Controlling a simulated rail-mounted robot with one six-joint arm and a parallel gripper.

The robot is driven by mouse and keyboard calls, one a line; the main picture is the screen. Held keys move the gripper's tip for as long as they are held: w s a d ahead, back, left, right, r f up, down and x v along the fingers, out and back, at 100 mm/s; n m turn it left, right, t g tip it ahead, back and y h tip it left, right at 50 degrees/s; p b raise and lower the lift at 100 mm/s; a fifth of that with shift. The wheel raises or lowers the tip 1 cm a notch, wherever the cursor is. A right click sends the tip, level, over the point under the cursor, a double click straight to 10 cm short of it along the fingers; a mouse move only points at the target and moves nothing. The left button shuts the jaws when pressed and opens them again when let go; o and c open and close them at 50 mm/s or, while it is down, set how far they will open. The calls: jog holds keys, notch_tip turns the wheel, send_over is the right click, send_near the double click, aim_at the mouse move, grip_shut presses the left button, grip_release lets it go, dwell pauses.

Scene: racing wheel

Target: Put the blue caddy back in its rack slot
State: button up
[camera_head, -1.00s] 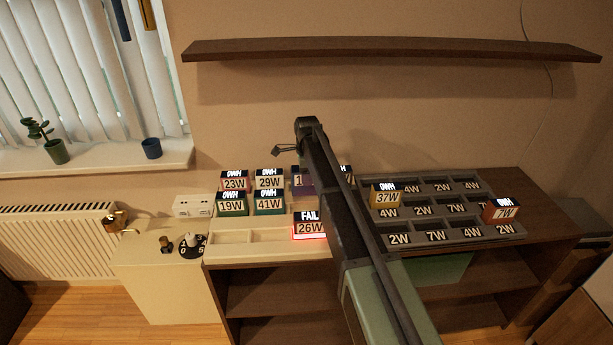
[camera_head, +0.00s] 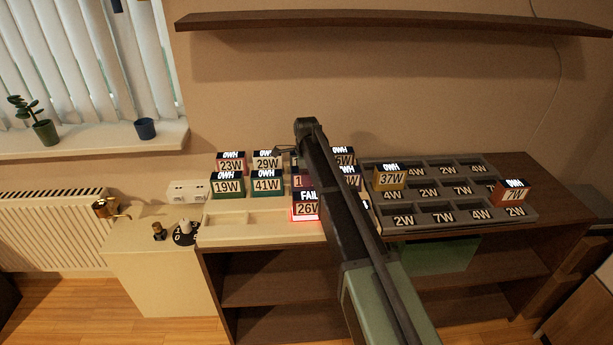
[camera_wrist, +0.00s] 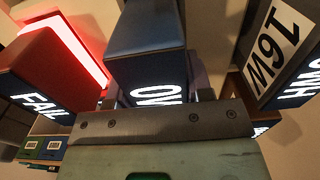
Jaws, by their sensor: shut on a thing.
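In the wrist view, my gripper (camera_wrist: 155,97) is shut on the blue caddy (camera_wrist: 148,35), whose lit label is partly visible and reads "OW". My arm hides the gripper and most or all of this caddy in the head view. The red-lit FAIL caddy marked 26W (camera_head: 306,206) stands in the pale rack (camera_head: 225,231); in the wrist view a red caddy (camera_wrist: 40,65) with a FAIL label is left of the blue one. A caddy marked 16W (camera_wrist: 275,45) is close on the right. The empty slot for the blue caddy cannot be made out.
Several labelled caddies, including 19W (camera_head: 228,186) and 41W (camera_head: 266,185), fill the back of the pale rack. A grey tray (camera_head: 455,190) with many compartments holds 37W (camera_head: 389,178) and 7W (camera_head: 512,193) caddies. A long shelf (camera_head: 400,24) hangs above.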

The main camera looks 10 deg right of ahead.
jog(key=shift+f, duration=0.35)
jog(key=o, duration=1.4)
jog(key=shift+c, duration=0.2)
jog(key=shift+r, duration=0.15)
notch_tip(320, 180, up, 11)
jog(key=p, duration=1)
jog(key=shift+p, duration=0.4)
jog(key=shift+f, duration=0.2)
notch_tip(320, 180, up, 7)
jog(key=p, duration=0.7)
